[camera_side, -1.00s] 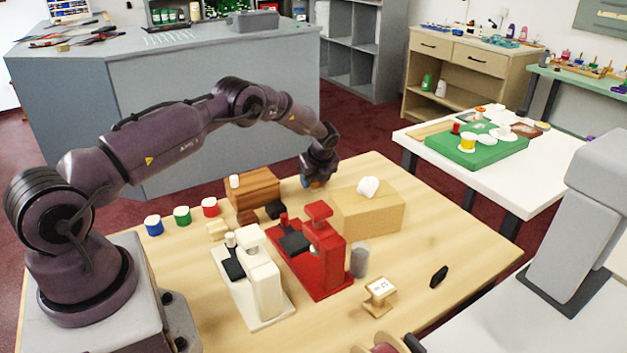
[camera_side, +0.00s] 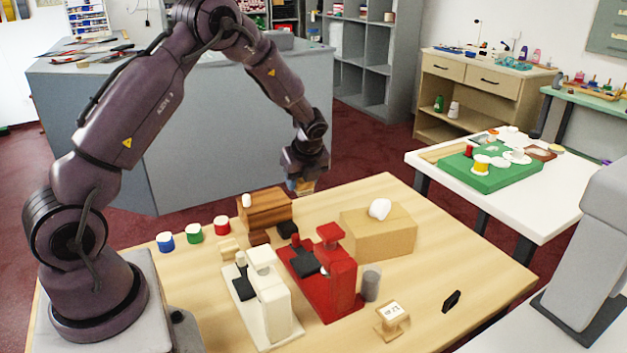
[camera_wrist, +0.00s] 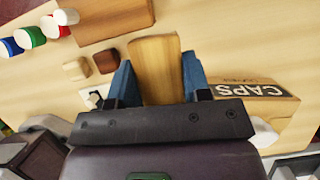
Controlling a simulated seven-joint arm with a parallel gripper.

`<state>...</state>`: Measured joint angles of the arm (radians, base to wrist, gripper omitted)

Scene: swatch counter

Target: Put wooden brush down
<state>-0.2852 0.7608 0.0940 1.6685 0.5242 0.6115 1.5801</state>
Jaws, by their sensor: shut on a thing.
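My gripper (camera_side: 303,186) is above the back edge of the table, behind the tissue-like box and right of the dark wooden box. In the wrist view its two blue fingers (camera_wrist: 158,75) are shut on the wooden brush (camera_wrist: 155,60), a pale flat wooden piece between them. Only a small tan part of the brush (camera_side: 306,188) shows below the fingers in the side view. Its bristles cannot be made out. The brush appears held clear of the tabletop (camera_side: 440,245).
A dark wooden box (camera_side: 265,207), a tan box (camera_side: 385,238) marked CAPS in the wrist view, a red machine (camera_side: 335,275) and a white machine (camera_side: 265,295) crowd the middle. The table's right side is mostly clear.

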